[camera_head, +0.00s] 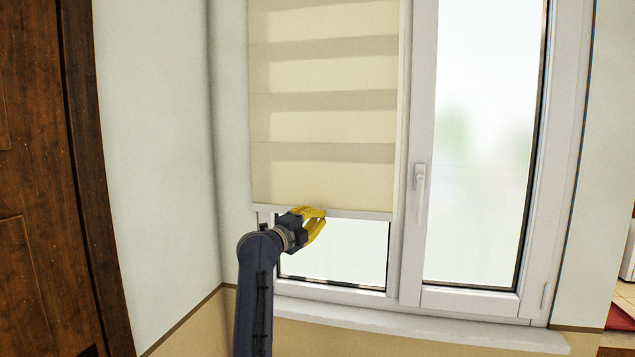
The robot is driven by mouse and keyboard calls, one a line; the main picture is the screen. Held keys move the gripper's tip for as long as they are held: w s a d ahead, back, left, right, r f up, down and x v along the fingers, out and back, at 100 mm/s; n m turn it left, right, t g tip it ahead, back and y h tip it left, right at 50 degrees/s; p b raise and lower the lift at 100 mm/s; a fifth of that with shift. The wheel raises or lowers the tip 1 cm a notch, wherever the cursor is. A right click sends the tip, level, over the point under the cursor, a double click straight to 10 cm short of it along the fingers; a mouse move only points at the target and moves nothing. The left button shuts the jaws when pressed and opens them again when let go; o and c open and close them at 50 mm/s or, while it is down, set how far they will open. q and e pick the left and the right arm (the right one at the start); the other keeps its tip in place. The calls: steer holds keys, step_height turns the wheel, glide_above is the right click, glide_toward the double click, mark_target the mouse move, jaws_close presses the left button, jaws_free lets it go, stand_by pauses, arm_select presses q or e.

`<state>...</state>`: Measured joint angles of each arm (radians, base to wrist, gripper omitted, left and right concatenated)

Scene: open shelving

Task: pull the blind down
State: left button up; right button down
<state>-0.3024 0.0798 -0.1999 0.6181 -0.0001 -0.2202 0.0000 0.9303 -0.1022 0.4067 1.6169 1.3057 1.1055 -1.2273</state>
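The cream striped blind (323,125) covers most of the left window pane in the head view. Its pale bottom bar (362,214) hangs above the lower end of the pane, with a strip of bare glass (350,252) below it.
The right window sash (482,150) has a white handle (419,185) beside the blind's right edge. A white sill (420,327) runs below the window. A dark wooden door (35,180) stands at the left. Pale wall (160,150) lies between door and window.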

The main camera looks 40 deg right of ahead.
step_height(320, 180, down, 20)
steer(key=shift+r, duration=0.1)
steer(key=c, duration=1.8)
jaws_free()
steer(key=shift+w, duration=0.1)
steer(key=shift+c, duration=0.2)
steer(key=shift+o, duration=1.4)
steer(key=r+v, duration=0.1)
steer(key=v, duration=0.6)
steer(key=shift+a+f, duration=0.25)
steer(key=shift+f, duration=0.25)
